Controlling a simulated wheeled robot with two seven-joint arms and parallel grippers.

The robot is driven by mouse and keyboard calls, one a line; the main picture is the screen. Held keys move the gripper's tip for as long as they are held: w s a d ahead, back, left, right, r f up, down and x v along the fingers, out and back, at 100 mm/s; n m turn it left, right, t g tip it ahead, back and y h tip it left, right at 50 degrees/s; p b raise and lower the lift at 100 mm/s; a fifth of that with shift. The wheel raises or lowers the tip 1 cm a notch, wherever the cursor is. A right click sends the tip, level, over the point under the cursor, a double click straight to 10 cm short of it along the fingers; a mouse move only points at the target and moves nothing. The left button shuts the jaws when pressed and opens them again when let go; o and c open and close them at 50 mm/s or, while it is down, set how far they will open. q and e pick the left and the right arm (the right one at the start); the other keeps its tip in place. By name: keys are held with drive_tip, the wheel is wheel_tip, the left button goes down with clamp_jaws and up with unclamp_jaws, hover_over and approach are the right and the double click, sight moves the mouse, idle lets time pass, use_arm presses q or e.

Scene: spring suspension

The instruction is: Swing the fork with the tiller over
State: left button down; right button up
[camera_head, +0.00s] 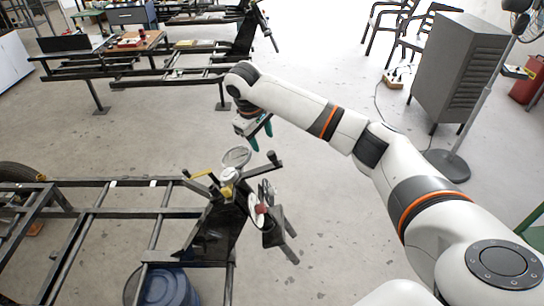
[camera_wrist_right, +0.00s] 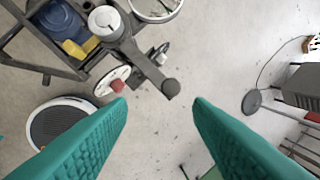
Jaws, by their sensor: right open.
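The fork (camera_head: 264,190) is a dark metal assembly at the front end of a black tube frame (camera_head: 150,215) in the head view. A black bar with a thick rounded end, which looks like the tiller (camera_head: 262,164), reaches from its top to the right. The tiller also shows in the wrist view (camera_wrist_right: 155,75), its rounded end just beyond the gap between my fingertips. A pale disc with a red hub (camera_wrist_right: 113,80) sits beside it. My right gripper (camera_head: 262,137) has green fingers, open and empty, above and apart from the tiller end. My left gripper is out of view.
A blue barrel (camera_head: 168,288) stands under the frame. A second black frame (camera_head: 180,80) stands behind. A grey cabinet (camera_head: 455,70), a stand with a round base (camera_head: 448,165) and chairs (camera_head: 410,35) are at right. The floor between is clear.

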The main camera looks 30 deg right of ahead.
sight(271, 153)
drive_tip(key=x, duration=0.3)
drive_tip(key=d+p+x, duration=0.1)
drive_tip(key=x, duration=0.3)
drive_tip(key=p+x, duration=0.1)
drive_tip(key=x, duration=0.3)
drive_tip(key=shift+w+d+r, duration=0.1)
drive_tip(key=shift+d+r, duration=0.05)
drive_tip(key=shift+d, duration=0.1)
clamp_jaws()
